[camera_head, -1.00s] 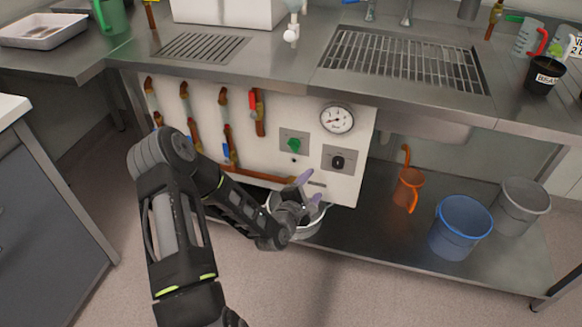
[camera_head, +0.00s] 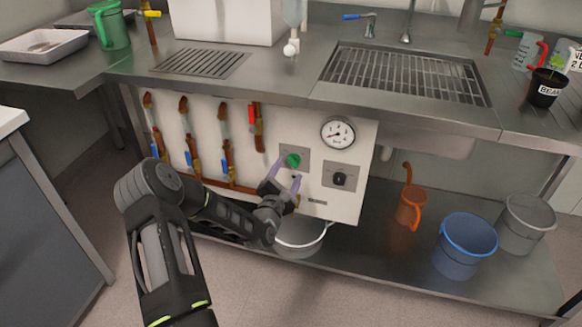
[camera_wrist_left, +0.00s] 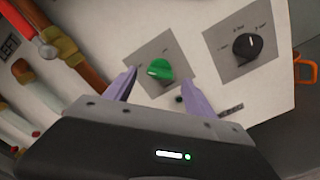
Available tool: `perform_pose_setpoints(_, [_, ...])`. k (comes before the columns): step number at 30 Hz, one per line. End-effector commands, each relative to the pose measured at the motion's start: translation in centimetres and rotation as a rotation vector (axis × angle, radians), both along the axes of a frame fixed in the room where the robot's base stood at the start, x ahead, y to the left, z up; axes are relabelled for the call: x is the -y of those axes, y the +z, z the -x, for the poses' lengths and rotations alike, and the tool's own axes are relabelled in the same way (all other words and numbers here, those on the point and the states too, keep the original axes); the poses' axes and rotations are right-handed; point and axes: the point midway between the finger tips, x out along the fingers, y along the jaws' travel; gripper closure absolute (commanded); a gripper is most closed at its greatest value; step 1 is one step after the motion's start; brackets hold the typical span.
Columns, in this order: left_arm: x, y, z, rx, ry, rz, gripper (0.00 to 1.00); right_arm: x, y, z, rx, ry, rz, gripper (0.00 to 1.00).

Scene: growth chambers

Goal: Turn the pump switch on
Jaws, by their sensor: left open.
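A green rotary switch (camera_head: 293,160) sits on a grey plate on the white panel (camera_head: 330,205) under the counter. A black rotary knob (camera_head: 339,179) sits on another plate to its right. The pictures do not show clearly which is the pump switch. My left gripper (camera_head: 286,172) is open and empty in front of the green switch, just below it. In the left wrist view the green switch (camera_wrist_left: 160,69) shows beyond and between the purple fingertips (camera_wrist_left: 160,88), apart from them as far as I can tell. The black knob (camera_wrist_left: 247,46) is to the right. My right gripper is not in view.
A pressure gauge (camera_head: 337,133) is above the black knob. Copper pipes with red and blue valve handles (camera_head: 223,130) run left of the switch. A grey pot (camera_head: 300,236), an orange jug (camera_head: 410,208) and a blue bucket (camera_head: 464,246) stand on the lower shelf.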

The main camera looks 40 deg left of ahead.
Motion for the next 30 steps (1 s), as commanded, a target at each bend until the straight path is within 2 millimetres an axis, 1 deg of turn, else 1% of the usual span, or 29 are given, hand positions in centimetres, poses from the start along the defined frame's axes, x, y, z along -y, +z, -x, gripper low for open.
perform_pose_setpoints(1, [-0.2, 0.0, -0.8, 0.003, -0.001, -0.001, 0.36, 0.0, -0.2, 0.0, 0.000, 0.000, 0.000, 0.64])
perform_pose_setpoints(3, [-0.6, 0.0, -1.8, 0.002, -0.001, -0.002, 0.36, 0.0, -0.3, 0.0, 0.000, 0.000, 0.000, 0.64])
perform_pose_setpoints(6, [-0.9, -0.1, -2.8, 0.001, -0.001, 0.000, 0.36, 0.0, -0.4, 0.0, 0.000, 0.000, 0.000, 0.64])
perform_pose_setpoints(10, [-1.1, 0.0, -3.3, 0.000, 0.000, 0.000, 0.36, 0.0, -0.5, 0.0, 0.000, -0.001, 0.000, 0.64])
perform_pose_setpoints(17, [-1.1, 0.0, -3.3, -0.001, -0.001, 0.000, 0.36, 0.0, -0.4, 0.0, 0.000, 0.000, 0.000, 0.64])
perform_pose_setpoints(30, [-1.1, 0.0, -3.3, -0.001, -0.001, -0.001, 0.72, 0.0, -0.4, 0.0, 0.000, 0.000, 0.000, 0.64])
